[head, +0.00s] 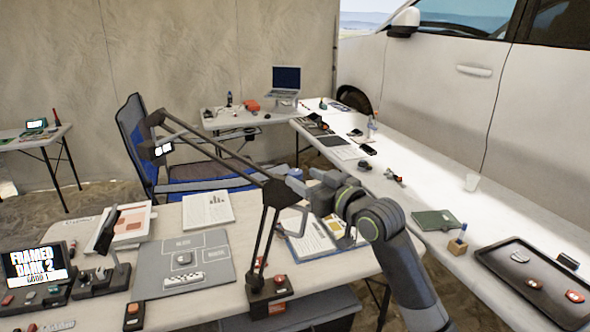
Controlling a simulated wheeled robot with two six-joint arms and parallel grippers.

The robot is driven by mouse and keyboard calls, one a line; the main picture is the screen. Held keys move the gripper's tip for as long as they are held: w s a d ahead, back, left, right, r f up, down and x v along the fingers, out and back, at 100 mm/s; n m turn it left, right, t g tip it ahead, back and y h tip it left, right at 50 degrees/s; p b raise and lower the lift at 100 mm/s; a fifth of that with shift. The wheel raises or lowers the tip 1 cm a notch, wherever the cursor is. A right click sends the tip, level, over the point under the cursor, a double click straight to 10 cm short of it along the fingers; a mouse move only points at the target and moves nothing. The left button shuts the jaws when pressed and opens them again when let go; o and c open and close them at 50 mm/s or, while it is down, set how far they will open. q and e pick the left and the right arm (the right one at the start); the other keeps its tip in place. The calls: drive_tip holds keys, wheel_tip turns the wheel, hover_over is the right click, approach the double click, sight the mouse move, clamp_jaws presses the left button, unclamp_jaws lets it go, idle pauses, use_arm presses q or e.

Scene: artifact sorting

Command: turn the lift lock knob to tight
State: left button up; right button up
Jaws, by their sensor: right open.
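A dark jointed stand (262,245) rises from a base with red parts near the front edge of the near table. Its long arm reaches up and left to a head with small lit panels (163,150). A dark joint (277,193) sits where the post and the arm meet. I cannot clearly make out the lift lock knob or its setting; it may be at this joint. My right gripper (296,181) is open, just right of the joint, pointing left. I cannot tell whether it touches the joint. My left gripper is not in view.
The near table (215,307) holds a grey mat (160,262), papers, a clipboard (303,244) and a lit display (37,266). A blue chair (130,115) stands behind it.

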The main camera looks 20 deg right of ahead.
sight(300, 176)
drive_tip(key=shift+p+x, duration=0.3)
drive_tip(key=shift+x, duration=1.85)
drive_tip(key=shift+c, duration=0.4)
